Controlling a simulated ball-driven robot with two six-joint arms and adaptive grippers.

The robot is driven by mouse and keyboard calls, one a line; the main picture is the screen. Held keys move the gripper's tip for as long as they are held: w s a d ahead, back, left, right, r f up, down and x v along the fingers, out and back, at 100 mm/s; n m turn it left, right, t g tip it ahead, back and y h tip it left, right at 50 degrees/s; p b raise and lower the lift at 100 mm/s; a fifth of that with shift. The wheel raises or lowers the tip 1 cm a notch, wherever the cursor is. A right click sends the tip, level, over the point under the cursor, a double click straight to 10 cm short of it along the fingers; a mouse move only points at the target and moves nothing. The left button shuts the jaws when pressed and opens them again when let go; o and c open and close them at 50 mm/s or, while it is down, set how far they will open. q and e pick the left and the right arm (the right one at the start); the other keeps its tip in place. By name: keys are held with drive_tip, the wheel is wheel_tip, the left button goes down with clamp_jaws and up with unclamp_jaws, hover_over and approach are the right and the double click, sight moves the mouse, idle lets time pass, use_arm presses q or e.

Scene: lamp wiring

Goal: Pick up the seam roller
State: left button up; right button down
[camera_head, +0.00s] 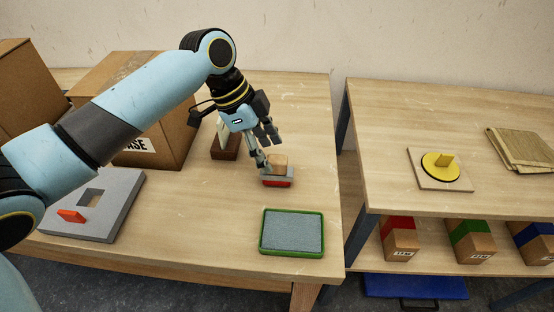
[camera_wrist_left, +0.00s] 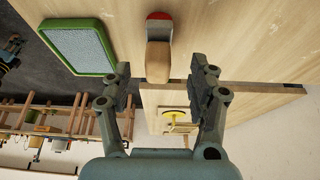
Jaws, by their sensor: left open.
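What looks like the seam roller (camera_head: 279,161) has a pale wooden grip on a grey and red lower part. It sits on the left table, near that table's right side. In the left wrist view the wooden grip (camera_wrist_left: 158,62) points toward my left gripper (camera_wrist_left: 160,80), lined up between the two fingertips. My left gripper (camera_head: 268,150) is open and empty, just above and beside the grip in the head view. I cannot tell whether a finger touches it. My right gripper is not in view.
A green-rimmed tray (camera_head: 292,252) lies in front of the roller. A dark brown block (camera_head: 225,150) and a cardboard box (camera_head: 150,120) stand behind left. A grey plate with a square hole (camera_head: 112,181) lies at left. A gap separates the right table (camera_head: 385,140).

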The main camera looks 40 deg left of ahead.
sight(284, 158)
use_arm(q)
drive_tip(key=shift+x, duration=0.95)
drive_tip(key=x, duration=0.2)
drive_tip(key=d+p+x, duration=0.1)
drive_tip(key=x, duration=0.1)
drive_tip(key=shift+w, duration=0.2)
drive_tip(key=shift+d+f, duration=0.15)
drive_tip(key=shift+f, duration=0.15)
drive_tip(key=shift+w+f, duration=0.1)
drive_tip(key=shift+f, duration=0.05)
drive_tip(key=c, duration=0.5)
clamp_jaws()
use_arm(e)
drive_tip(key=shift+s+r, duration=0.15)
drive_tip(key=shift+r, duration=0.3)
use_arm(q)
wheel_tip(284, 158, up, 4)
drive_tip(key=shift+r+b, duration=0.1)
drive_tip(key=shift+b, duration=0.2)
drive_tip(key=s+d+r+b, duration=0.1)
drive_tip(key=s+d+r, duration=0.3)
drive_tip(key=d+r, duration=0.3)
drive_tip(key=d, duration=0.4)
drive_tip(key=shift+s, duration=0.2)
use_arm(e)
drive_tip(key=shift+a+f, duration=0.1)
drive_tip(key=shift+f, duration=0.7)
